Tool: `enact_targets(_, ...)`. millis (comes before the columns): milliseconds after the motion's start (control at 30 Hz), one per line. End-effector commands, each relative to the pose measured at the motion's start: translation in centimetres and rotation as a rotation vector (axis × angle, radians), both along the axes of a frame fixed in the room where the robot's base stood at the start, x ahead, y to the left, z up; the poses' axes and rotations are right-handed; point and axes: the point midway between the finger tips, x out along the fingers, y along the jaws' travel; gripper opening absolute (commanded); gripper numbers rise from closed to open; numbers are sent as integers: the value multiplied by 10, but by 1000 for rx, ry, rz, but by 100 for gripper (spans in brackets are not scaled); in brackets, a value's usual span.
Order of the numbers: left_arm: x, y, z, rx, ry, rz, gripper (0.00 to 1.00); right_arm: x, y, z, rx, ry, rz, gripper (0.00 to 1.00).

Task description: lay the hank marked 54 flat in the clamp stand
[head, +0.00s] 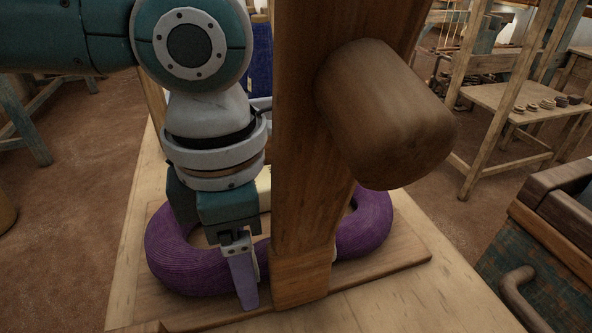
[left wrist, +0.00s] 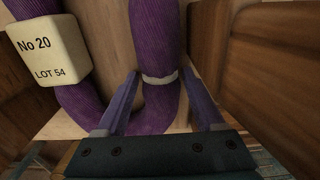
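The purple hank (head: 190,262) lies as a thick ring on a wooden board (head: 400,256) in the head view, partly hidden by my left arm and a post. Its cream tag (left wrist: 48,50) reads "No 20 LOT 54" in the left wrist view. My left gripper (left wrist: 160,72) points down, one finger on each side of a hank strand (left wrist: 156,40), near a pale tie (left wrist: 160,78). Firm contact on both sides is not visible. An upright wooden post (head: 308,150) with a thick wooden cylinder (head: 385,115) stands at the hank, seemingly the clamp stand. My right gripper is out of view.
The post stands close beside my left gripper, and the cylinder sticks out toward the right. A dark chest with a handle (head: 517,290) is at lower right. A rack with a shelf of small round items (head: 535,105) stands behind. Pale tabletop (head: 420,310) is clear in front.

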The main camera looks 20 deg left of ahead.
Motion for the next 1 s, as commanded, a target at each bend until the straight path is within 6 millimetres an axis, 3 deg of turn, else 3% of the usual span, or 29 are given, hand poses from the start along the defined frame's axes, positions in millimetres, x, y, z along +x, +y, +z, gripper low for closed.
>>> enact_targets(200, 0, 0, 0, 0, 0, 0, 94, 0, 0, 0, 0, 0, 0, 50)
enact_targets(467, 0, 0, 2, 0, 1, 0, 94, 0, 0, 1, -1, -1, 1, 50)
enact_targets(567, 0, 0, 12, -2, -1, 0, 94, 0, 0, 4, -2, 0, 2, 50)
enact_targets(800, 1, 0, 61, -1, -3, 0, 94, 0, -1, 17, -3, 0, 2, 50)
enact_targets(1000, 1, 0, 91, -1, -2, -1, 94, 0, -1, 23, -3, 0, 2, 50)
